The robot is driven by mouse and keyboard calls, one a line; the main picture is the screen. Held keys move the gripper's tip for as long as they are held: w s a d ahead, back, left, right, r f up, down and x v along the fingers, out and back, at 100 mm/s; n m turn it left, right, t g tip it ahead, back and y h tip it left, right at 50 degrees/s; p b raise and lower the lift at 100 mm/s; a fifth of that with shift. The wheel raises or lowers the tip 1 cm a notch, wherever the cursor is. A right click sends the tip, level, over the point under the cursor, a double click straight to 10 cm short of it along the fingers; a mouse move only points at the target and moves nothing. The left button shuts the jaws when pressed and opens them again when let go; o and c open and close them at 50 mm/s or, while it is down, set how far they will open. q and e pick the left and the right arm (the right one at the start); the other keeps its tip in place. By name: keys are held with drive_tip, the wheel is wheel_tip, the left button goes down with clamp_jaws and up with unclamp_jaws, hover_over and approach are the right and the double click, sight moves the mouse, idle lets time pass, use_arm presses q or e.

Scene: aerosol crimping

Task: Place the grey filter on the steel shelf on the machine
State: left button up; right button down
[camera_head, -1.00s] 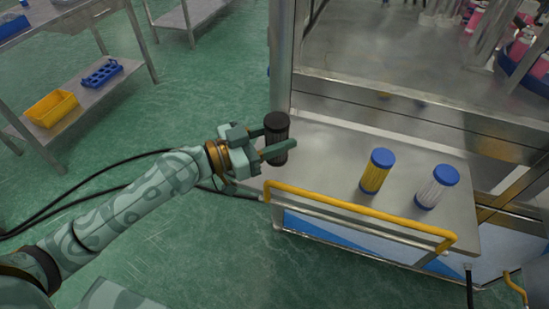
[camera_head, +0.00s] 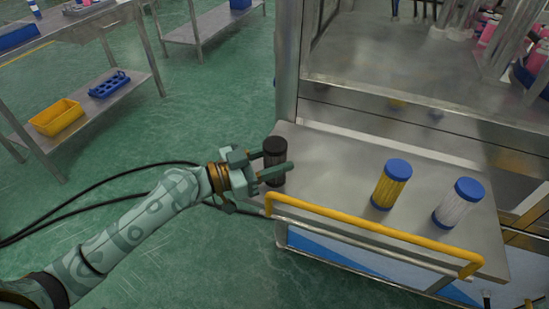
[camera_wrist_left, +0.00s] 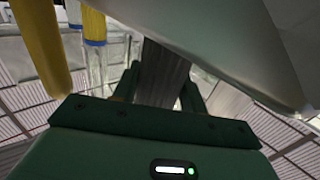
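The grey filter (camera_head: 275,166), a dark ribbed cylinder with a black cap, is upright at the left end of the steel shelf (camera_head: 335,160). My left gripper (camera_head: 274,170) has its fingers on both sides of the filter and is shut on it. The left wrist view shows the dark filter body (camera_wrist_left: 166,75) between the fingers. I cannot tell whether its base touches the shelf. My right gripper is not in view.
A yellow filter (camera_head: 391,184) and a white filter (camera_head: 459,203), both blue-capped, stand on the right part of the shelf. A yellow rail (camera_head: 370,232) runs along its front edge. The shelf's middle is clear. A side table holds a yellow bin (camera_head: 56,117).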

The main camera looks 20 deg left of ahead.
use_arm(q)
drive_tip(key=o, duration=0.4)
drive_tip(key=shift+c, duration=0.2)
drive_tip(key=shift+r+p, duration=0.2)
drive_tip(key=shift+p, duration=0.1)
drive_tip(key=b+v, duration=0.3)
drive_tip(key=v, duration=0.9)
